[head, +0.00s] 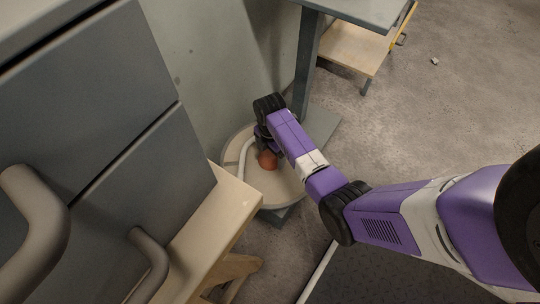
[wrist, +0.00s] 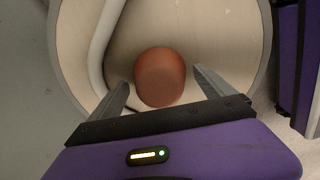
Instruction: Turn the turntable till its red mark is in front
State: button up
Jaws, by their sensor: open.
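The turntable (head: 283,186) is a round cream disc with a grey rim, low down beside a wooden bench. It also fills the upper part of the wrist view (wrist: 225,45). A reddish-brown rounded peg (head: 267,160) stands on it, also seen in the wrist view (wrist: 160,76). I cannot tell whether this peg is the red mark; no other red patch shows. My gripper (head: 264,146) is above the disc, open, its fingers (wrist: 162,88) on either side of the peg in the wrist view. Contact cannot be told. My arm covers part of the disc's right side.
A pale curved tube (head: 243,155) runs along the turntable's left side. Grey drawers with thick handles (head: 150,265) and a wooden bench (head: 222,225) crowd the left. A grey post (head: 307,60) stands behind. Open concrete floor (head: 450,110) lies to the right.

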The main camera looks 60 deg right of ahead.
jog(key=shift+f, duration=0.1)
grip_shut()
dwell(0.4)
